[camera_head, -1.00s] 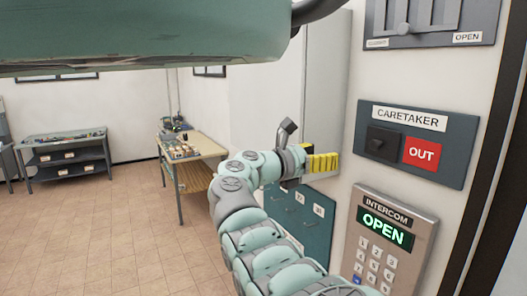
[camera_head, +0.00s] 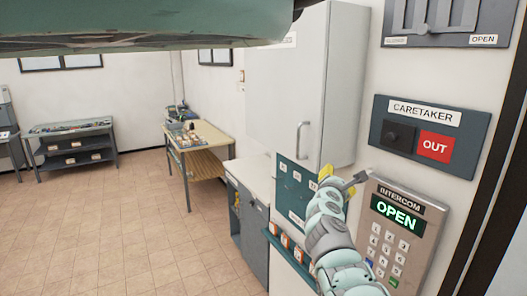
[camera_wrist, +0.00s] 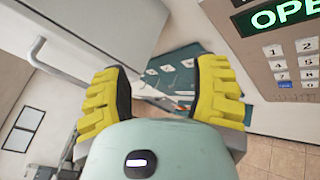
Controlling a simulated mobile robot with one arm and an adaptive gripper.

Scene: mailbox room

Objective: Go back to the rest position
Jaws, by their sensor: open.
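My gripper (camera_head: 338,178) is in the lower right of the head view, in front of the teal board and left of the intercom. In the wrist view its two yellow fingers (camera_wrist: 163,95) stand apart with nothing between them. In the head view the fingers are partly hidden behind my arm.
The intercom panel (camera_head: 398,225) reads OPEN. Above it is the caretaker panel (camera_head: 430,128) with a red OUT sign. A white cabinet (camera_head: 290,95) with a handle hangs over the teal board (camera_head: 294,190). A table (camera_head: 205,137) stands farther back. The tiled floor (camera_head: 120,225) at left is clear.

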